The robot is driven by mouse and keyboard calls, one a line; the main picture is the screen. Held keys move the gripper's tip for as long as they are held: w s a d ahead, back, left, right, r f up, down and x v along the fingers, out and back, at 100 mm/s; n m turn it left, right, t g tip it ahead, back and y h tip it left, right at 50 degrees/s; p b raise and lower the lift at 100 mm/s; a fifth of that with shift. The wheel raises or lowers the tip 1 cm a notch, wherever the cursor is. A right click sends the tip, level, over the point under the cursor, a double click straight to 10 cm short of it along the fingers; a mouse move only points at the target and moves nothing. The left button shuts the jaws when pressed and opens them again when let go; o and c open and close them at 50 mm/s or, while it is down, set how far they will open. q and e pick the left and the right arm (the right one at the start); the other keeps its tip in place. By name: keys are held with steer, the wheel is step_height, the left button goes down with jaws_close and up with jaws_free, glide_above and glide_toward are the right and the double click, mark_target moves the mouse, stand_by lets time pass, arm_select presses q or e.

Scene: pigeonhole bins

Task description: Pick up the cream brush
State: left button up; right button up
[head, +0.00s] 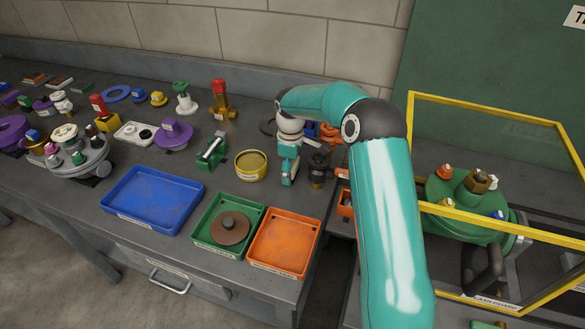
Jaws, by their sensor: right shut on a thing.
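My right arm reaches over the bench from the right, bent at the elbow. Its dark right gripper (317,179) is low over the bench top, just right of the teal wrist and behind the orange tray. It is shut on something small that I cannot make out. No cream brush can be told clearly in this view; the arm and gripper hide part of the bench there. My left gripper is not in view.
A blue tray (152,222), a green tray (203,234) with a brown disc (230,229) and an orange tray (254,258) line the front edge. A yellow round dish (251,176) lies left of the wrist. A yellow frame (505,105) stands at right.

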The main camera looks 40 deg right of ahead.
steer(key=shift+r, duration=0.1)
steer(key=shift+c, duration=0.3)
steer(key=shift+r, duration=0.8)
step_height(320, 180, up, 10)
steer(key=shift+r+b, duration=0.1)
steer(key=shift+b, duration=0.2)
step_height(320, 180, up, 8)
steer(key=p, duration=0.1)
steer(key=o, duration=0.4)
steer(key=shift+c, duration=1.4)
